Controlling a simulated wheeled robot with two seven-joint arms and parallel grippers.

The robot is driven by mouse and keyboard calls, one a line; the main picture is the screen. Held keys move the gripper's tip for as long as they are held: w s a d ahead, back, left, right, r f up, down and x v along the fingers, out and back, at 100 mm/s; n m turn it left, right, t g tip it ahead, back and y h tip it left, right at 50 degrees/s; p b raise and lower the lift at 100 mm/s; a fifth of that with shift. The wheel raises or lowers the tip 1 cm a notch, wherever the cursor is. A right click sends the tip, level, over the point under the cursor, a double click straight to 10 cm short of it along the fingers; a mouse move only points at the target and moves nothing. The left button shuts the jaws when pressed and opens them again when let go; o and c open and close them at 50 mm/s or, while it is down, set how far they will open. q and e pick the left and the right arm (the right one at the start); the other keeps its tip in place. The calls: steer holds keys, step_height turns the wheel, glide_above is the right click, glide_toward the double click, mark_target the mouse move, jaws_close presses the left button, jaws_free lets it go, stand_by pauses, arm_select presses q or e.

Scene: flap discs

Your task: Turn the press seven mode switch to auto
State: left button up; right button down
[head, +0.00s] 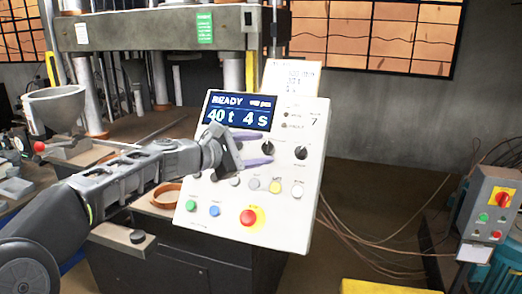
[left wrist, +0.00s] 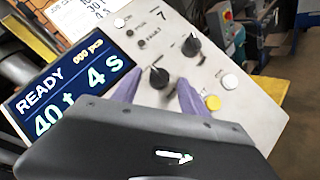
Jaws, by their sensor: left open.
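The press seven control panel (head: 282,195) is a tilted white box with a "7" on it and a lit screen (head: 239,111) reading READY, 40 t, 4 s. It carries two black rotary knobs, a left knob (head: 268,147) and a right knob (head: 300,152); their labels are too small to read, so I cannot tell which is the mode switch. My left gripper (head: 266,148) is open, its purple fingers on either side of the left knob. The left wrist view shows the left knob (left wrist: 158,77) between the fingertips, contact unclear, and the right knob (left wrist: 193,45) beyond. My right gripper is out of view.
Below the knobs are several push buttons, including a yellow one (head: 276,187), a green one (head: 191,206) and a blue one (head: 214,211). A red mushroom button (head: 248,217) sits lower. A grey box with a red switch (head: 502,199) stands at the far right. Loose cables cross the floor.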

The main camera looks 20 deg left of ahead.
arm_select(q)
steer(key=b+v, duration=0.1)
steer(key=v, duration=0.5)
steer(key=shift+s+a+b, duration=0.2)
steer(key=shift+s+b, duration=0.1)
steer(key=shift+s, duration=0.05)
